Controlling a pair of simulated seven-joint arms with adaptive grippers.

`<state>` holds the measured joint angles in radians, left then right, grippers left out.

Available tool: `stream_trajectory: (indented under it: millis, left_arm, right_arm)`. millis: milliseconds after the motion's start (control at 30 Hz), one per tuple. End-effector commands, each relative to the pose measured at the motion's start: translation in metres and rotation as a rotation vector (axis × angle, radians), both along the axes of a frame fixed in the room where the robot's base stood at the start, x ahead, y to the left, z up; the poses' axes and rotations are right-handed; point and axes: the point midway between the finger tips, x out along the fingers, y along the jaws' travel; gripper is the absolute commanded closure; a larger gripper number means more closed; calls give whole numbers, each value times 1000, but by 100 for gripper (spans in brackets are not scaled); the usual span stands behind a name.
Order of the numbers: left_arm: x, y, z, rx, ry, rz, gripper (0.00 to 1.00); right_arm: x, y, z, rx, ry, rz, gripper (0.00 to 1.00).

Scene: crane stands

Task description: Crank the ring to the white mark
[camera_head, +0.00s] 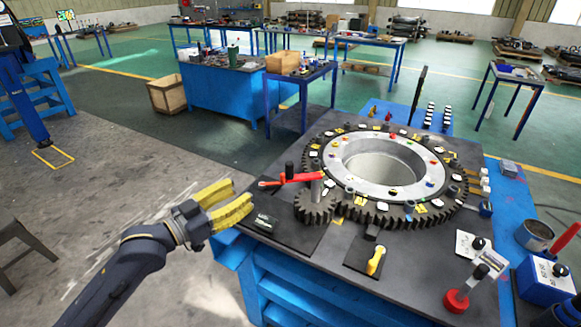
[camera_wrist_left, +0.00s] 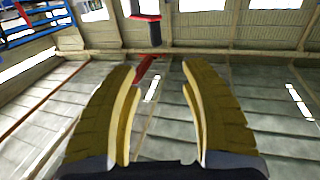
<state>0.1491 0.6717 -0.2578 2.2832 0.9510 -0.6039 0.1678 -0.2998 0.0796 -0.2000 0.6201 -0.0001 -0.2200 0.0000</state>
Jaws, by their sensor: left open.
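The large toothed ring (camera_head: 408,213) lies flat on the dark bench top, with coloured studs and several white and yellow tags on it. I cannot tell which white tag is the mark. A small gear (camera_head: 314,208) sits at its front left, touching its teeth. A red crank arm (camera_head: 300,178) with a black upright knob (camera_head: 289,170) stands above the small gear. My left gripper (camera_head: 242,192) is open and empty, left of the crank and apart from it. In the left wrist view, a dark upright post with red parts (camera_wrist_left: 155,32) shows beyond the open fingers.
A red-based device (camera_head: 457,300) and a blue box (camera_head: 546,281) stand at the right.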

Motion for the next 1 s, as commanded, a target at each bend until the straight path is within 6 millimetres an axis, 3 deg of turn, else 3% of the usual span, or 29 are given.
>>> stream_trajectory:
  millis: [100,267,1000]
  left_arm:
    - [-3,-7,4,-7,2,-15,55]
    - [9,-17,4,-9,1,-15,55]
    - [105,-98,4,-8,1,-15,55]
  right_arm:
    - [0,0,0,0,0,0,100]
    - [0,0,0,0,0,0,100]
    - [0,0,0,0,0,0,100]
